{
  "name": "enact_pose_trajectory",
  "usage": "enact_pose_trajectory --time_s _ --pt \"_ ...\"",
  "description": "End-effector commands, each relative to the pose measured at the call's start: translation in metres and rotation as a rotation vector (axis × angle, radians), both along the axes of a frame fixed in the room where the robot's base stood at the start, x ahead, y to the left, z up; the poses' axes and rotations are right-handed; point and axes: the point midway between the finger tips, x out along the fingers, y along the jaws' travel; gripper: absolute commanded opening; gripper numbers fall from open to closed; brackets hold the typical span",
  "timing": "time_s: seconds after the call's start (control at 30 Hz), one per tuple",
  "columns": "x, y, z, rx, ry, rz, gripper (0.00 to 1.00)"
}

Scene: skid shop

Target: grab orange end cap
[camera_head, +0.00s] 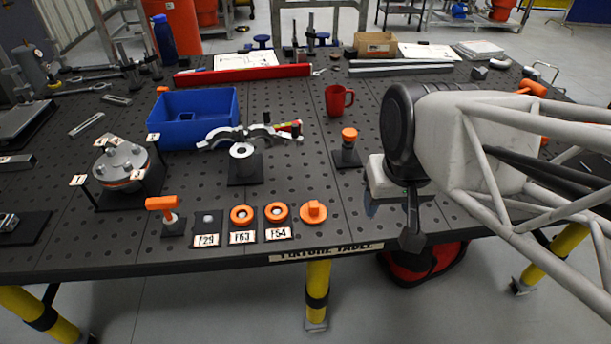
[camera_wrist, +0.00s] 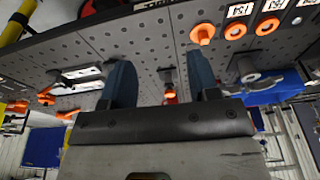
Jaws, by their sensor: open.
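An orange end cap (camera_head: 313,212), a round flange with a raised knob, lies on the dark perforated table near its front edge, right of the labelled plates. It also shows in the wrist view (camera_wrist: 202,35), near the top, beyond my right-hand finger. My gripper (camera_head: 410,232) hangs over the table's front edge, to the right of the cap and apart from it. In the wrist view my gripper (camera_wrist: 162,78) has two blue-grey fingers wide apart with nothing between them touching. In the head view, the arm partly hides the fingers.
Orange rings (camera_head: 241,215) (camera_head: 277,212) sit on labelled plates left of the cap. An orange-topped post (camera_head: 349,140) stands behind it, with a red mug (camera_head: 337,100) farther back. An orange T-handle (camera_head: 161,204), clamp stand (camera_head: 243,165) and blue bin (camera_head: 206,112) are leftward.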

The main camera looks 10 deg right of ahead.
Motion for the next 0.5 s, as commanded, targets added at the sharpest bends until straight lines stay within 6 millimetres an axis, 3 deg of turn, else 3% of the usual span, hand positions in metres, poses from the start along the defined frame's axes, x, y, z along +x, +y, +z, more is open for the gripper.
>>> enact_pose_trajectory --time_s 0.5 --pt "0.039 0.020 -0.052 0.316 0.310 -0.356 0.55"
